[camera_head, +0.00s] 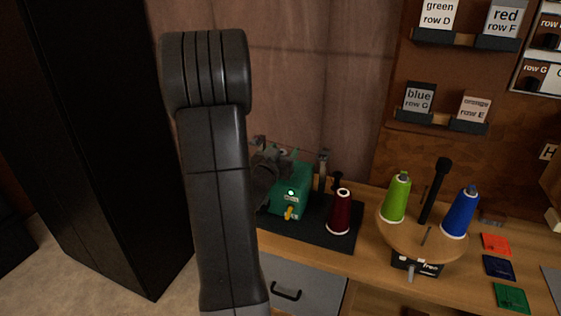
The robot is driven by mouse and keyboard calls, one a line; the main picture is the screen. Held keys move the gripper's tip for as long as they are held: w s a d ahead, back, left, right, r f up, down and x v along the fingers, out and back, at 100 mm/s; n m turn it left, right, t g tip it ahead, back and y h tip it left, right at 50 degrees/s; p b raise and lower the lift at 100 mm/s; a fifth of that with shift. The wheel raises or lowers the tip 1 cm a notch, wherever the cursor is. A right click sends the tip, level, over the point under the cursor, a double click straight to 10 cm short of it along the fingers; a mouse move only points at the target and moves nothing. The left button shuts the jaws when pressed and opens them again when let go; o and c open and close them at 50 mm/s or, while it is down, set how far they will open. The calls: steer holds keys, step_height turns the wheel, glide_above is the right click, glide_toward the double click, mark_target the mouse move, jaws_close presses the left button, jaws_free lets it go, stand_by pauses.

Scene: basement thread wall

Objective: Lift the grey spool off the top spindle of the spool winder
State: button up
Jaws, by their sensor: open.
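The spool winder (298,193) is a green box with a round light spot and a yellow lever on its front. It stands on a dark mat on the bench, just right of my large dark arm link. My gripper (272,165) shows only in part as a dark grey shape at the winder's upper left, partly behind my arm. Its fingers are hard to make out, and it looks open. I cannot make out the grey spool or the top spindle; that area is covered by my gripper and arm. Whether the gripper touches the spool cannot be told.
A dark red spool (340,211) stands right of the winder, near a thin metal post (322,171). A round wooden stand (408,236) carries a green spool (396,198) and a blue spool (461,212). Coloured cards lie at right. A tall black cabinet (100,130) stands left.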

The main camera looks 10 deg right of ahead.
steer(key=c, duration=1)
step_height(320, 180, up, 10)
steer(key=shift+r+p, duration=0.1)
steer(key=shift+p, duration=0.75)
